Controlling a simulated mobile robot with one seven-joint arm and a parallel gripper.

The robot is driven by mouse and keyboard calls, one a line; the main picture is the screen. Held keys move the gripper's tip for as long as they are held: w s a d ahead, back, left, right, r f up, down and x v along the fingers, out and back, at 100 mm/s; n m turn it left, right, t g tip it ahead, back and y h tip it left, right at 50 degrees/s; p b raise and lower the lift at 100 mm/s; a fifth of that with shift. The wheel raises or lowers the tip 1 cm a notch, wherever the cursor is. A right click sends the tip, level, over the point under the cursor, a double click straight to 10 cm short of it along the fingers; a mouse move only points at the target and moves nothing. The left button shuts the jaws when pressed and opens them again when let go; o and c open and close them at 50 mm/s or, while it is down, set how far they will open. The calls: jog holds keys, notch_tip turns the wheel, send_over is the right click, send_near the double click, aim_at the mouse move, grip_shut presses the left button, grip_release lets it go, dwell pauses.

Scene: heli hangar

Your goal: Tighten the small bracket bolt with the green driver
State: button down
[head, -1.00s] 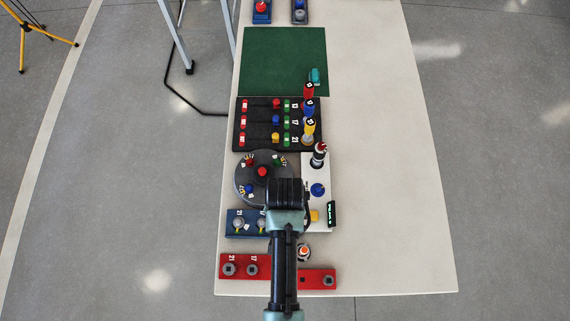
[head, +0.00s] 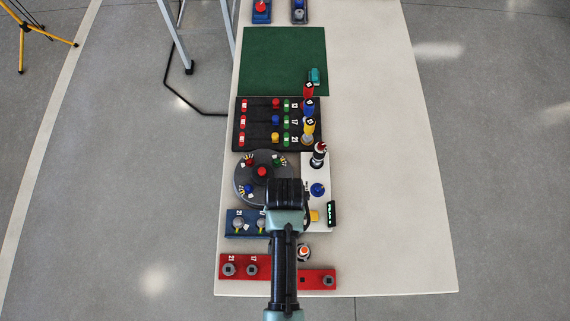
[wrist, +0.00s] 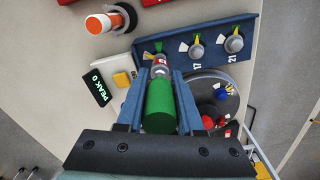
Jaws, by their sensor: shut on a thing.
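The green driver (wrist: 160,105) is held between the two fingers of my gripper (wrist: 160,76) in the wrist view, with the fingers closed along its sides. Its far end, with a red and white band, meets the blue bracket strip (wrist: 210,30) near its left end. The bolt under it is mostly hidden, so I cannot tell how the tip sits. Two other grey bolts, marked 17 (wrist: 195,52) and 21 (wrist: 233,44), stand on the strip. In the head view my gripper (head: 287,192) covers the driver and the right part of the blue bracket (head: 231,230).
A dark round turntable (head: 244,172) with coloured knobs is close beside my gripper. A black display (wrist: 97,86) reads PEAK 0, near a yellow block (wrist: 121,80). An orange-topped piece (head: 304,252) and a red strip (head: 320,272) are nearby. The table's right side is clear.

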jog(key=shift+f+b, duration=0.65)
jog(key=shift+f, duration=0.4)
dwell(0.4)
jog(key=c, duration=1.1)
grip_release()
grip_shut()
